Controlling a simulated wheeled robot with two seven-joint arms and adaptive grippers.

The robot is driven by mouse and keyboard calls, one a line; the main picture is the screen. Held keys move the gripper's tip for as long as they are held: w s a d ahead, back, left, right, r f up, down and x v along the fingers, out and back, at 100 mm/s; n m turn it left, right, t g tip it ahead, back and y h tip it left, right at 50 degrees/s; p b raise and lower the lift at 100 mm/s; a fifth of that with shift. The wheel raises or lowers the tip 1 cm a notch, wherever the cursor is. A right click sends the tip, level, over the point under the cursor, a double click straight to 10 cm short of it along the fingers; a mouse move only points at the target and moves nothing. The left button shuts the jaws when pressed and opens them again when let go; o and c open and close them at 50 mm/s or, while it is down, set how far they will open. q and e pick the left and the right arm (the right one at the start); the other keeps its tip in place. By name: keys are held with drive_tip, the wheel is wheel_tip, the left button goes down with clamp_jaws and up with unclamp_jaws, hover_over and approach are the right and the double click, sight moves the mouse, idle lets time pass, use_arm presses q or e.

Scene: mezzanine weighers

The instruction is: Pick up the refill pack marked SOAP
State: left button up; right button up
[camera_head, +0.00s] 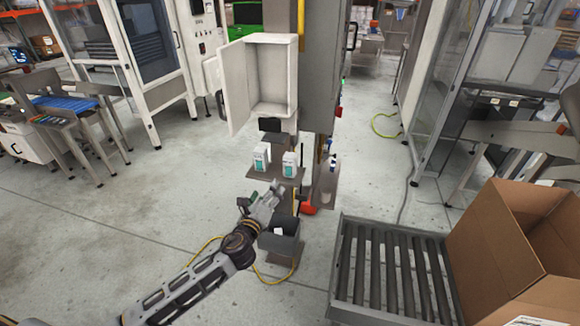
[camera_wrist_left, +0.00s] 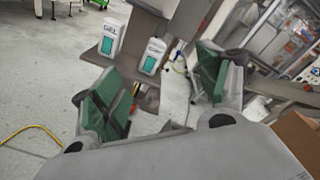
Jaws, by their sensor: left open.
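Two white refill packs with teal labels stand upright on a small grey shelf (camera_head: 272,175) on the column. The left pack (camera_head: 261,158) reads GEL in the left wrist view (camera_wrist_left: 108,40). The right pack (camera_head: 290,164) also shows in the left wrist view (camera_wrist_left: 152,56); its marking is blurred but looks like SOAP. My left gripper (camera_head: 262,197) is in front of and below the shelf, apart from both packs. In the left wrist view its green-padded fingers (camera_wrist_left: 160,92) are spread with nothing held, and the right pack shows beyond the gap between them. My right gripper is not in view.
An open white cabinet (camera_head: 272,82) hangs above the shelf. A dark box-shaped unit (camera_head: 280,240) stands below, near my left wrist. A roller conveyor (camera_head: 390,270) and an open cardboard carton (camera_head: 515,240) are at the right.

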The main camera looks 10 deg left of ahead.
use_arm(q)
drive_tip(key=shift+d+r+m+t+h, duration=0.15)
drive_tip(key=shift+r+m, duration=0.1)
drive_tip(key=shift+m, duration=1)
drive_tip(key=shift+r+m+t+h, duration=0.1)
drive_tip(key=shift+r+m, duration=0.15)
drive_tip(key=shift+m, duration=1.05)
drive_tip(key=shift+d+r+m+t+h, duration=0.15)
drive_tip(key=shift+r+m, duration=0.1)
drive_tip(key=shift+m, duration=1)
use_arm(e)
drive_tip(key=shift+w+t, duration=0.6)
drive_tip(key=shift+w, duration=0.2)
use_arm(q)
drive_tip(key=shift+m, duration=0.5)
